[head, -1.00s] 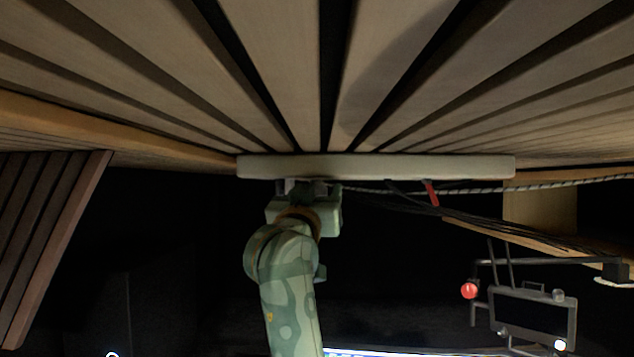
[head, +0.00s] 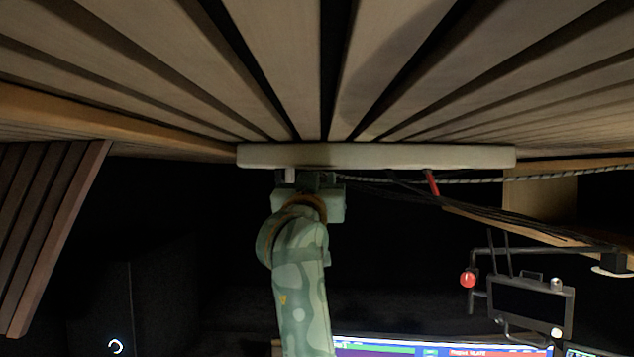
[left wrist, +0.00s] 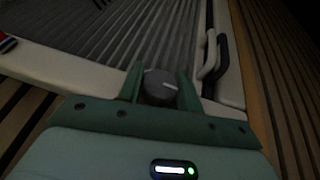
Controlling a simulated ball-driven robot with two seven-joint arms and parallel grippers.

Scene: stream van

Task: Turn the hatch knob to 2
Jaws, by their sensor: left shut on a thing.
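The hatch knob (left wrist: 158,84) is a dark round dial with a white pointer line, seen in the left wrist view between the two green fingers of my left gripper (left wrist: 160,88). The fingers are shut on its sides. The pointer line points roughly right in that view. No numbers are readable around the knob. In the head view my left gripper (head: 310,182) reaches up to the underside of the pale hatch frame (head: 400,156), and the knob itself is hidden there. My right gripper is not in view.
The slatted wooden ceiling (head: 290,60) fills the top. A braided cable (head: 480,181) and a red clip (head: 432,183) hang beside the frame on the right. A monitor rig (head: 530,303) with a red ball stands lower right. A grab handle (left wrist: 211,55) lies near the gripper.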

